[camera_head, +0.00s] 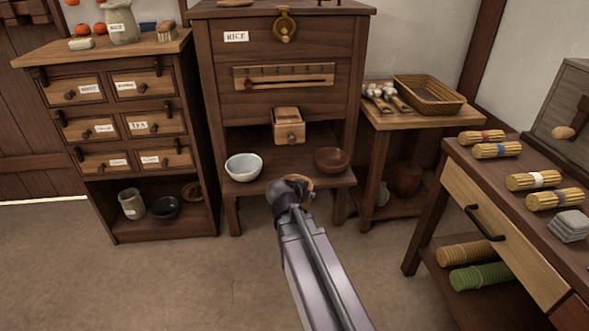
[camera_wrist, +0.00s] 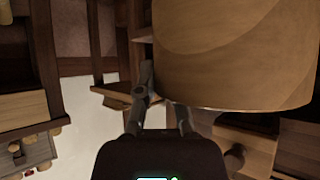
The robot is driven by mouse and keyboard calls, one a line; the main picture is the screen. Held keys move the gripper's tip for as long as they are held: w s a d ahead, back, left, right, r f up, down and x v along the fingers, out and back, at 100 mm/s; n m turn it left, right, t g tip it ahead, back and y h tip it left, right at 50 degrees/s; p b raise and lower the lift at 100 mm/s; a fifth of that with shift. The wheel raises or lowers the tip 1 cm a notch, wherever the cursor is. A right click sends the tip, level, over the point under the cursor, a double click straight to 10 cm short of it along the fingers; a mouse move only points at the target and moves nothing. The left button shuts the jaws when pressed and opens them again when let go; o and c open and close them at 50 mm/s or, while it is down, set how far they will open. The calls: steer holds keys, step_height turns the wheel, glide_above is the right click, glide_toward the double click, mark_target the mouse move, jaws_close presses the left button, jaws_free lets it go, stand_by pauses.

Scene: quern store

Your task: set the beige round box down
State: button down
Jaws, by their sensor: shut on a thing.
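The beige round box (camera_wrist: 236,60) fills the upper right of the wrist view, close to the camera, with a smooth, curved wooden side. My gripper (camera_wrist: 163,95) is shut on it, with the fingers at the box's lower left in that view. In the head view my gripper (camera_head: 289,194) is in front of the rice cabinet's low shelf, and it mostly hides the box; only a tan edge (camera_head: 301,179) shows behind it. I cannot tell whether the box touches the shelf.
The rice cabinet's shelf (camera_head: 268,188) holds a pale bowl (camera_head: 243,167) at left and a brown bowl (camera_head: 332,160) at right. A small drawer (camera_head: 289,133) juts out above. A side table (camera_head: 420,115) bears a basket (camera_head: 429,94). A workbench (camera_head: 475,165) stands at right.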

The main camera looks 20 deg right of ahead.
steer(key=w+d, duration=0.1)
steer(key=w, duration=0.3)
steer(key=w+d, duration=0.1)
steer(key=w, duration=0.3)
steer(key=w+d, duration=0.2)
steer(key=w, duration=0.3)
steer(key=shift+w, duration=0.1)
steer(key=w, duration=0.1)
steer(key=w+d, duration=0.1)
steer(key=w, duration=0.1)
steer(key=shift+w, duration=0.25)
steer(key=shift+w+f, duration=0.15)
steer(key=shift+w, duration=0.1)
steer(key=shift+s+f+b, duration=0.15)
steer(key=shift+b, duration=0.15)
steer(key=shift+f, duration=0.2)
steer(key=c, duration=0.8)
jaws_free()
steer(key=shift+r, duration=0.1)
steer(key=shift+r, duration=0.15)
